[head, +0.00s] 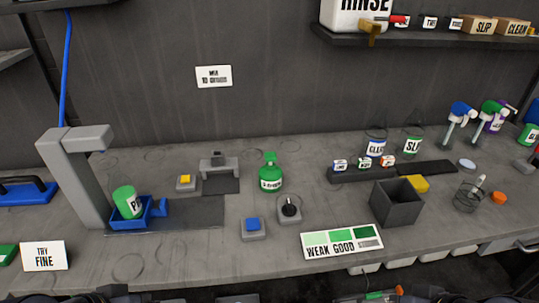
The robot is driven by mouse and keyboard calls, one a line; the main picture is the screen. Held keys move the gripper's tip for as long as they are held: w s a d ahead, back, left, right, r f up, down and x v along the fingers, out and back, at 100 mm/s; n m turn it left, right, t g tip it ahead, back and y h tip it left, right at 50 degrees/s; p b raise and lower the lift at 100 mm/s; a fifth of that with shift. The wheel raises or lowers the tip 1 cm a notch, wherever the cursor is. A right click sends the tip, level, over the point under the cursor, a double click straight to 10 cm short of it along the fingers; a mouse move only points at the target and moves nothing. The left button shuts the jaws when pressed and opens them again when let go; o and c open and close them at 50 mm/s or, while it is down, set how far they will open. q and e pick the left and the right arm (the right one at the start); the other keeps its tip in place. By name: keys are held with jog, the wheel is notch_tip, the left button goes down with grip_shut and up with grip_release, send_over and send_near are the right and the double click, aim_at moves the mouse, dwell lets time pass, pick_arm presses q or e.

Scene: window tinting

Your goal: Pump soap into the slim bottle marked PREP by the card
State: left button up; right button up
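A green bottle or canister (127,203) with a partly hidden label starting with P sits tilted in a blue cradle (151,213) under the grey arm of a stand at the left. A round green bottle (270,180) with a green pump-like top stands upright at mid-bench; its label is too small to read surely. A card (342,242) with several green shades reads WEAK and GOOD, the rest unclear, near the front edge. A wall card (214,76) appears to read MIX 10. Neither gripper is in view.
A grey stand (80,175), blue button (252,225), yellow button (186,181) and black knob (290,207) stand around the middle. Spray bottles (459,120) stand far right. The front middle-left bench is clear.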

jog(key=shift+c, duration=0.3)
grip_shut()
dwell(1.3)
